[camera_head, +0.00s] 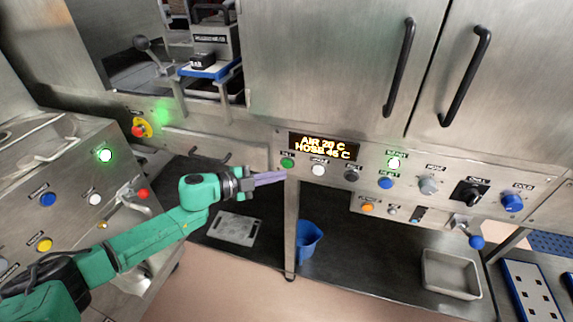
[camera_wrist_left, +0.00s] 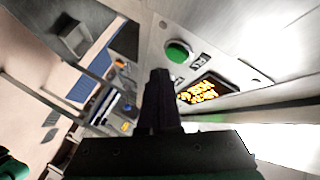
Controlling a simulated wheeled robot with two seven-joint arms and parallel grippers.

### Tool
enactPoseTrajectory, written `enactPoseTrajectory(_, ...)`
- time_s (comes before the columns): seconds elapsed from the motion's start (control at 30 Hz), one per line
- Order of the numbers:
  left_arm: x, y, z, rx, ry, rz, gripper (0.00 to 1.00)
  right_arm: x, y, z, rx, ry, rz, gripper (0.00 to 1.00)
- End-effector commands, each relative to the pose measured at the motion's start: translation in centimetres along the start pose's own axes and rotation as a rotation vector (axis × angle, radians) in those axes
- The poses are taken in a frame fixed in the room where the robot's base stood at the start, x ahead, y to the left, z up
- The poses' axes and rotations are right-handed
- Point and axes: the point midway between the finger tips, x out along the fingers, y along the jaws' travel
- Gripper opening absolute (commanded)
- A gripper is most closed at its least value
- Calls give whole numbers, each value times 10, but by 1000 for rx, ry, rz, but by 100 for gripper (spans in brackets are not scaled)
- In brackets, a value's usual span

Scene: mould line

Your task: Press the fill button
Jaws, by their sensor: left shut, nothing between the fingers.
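A round green button (camera_head: 287,162) sits at the left end of the panel under the amber display (camera_head: 325,147). Its label is too small to read surely, so I cannot tell if it is the fill button. A white button (camera_head: 318,170) and a dark button (camera_head: 351,175) follow to its right. My left gripper (camera_head: 284,175) is shut and empty, its fingertips just below the green button. In the left wrist view the green button (camera_wrist_left: 178,51) shows just beyond and right of the shut fingers (camera_wrist_left: 160,75), apparently apart from them. My right gripper is out of view.
A steel post (camera_head: 291,225) stands below the fingertips. A blue bucket (camera_head: 308,241) and a metal tray (camera_head: 450,273) stand lower down.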

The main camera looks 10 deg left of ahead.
Motion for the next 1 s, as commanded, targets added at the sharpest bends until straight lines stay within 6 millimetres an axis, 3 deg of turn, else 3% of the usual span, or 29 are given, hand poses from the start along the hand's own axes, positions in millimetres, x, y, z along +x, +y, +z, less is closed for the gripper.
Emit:
enactPoseTrajectory(0.4, -28, 21, -21, -2, -1, 3, 0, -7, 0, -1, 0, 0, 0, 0)
enactPoseTrajectory(1.0, -29, 21, -22, 0, 0, 1, 0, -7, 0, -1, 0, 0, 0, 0)
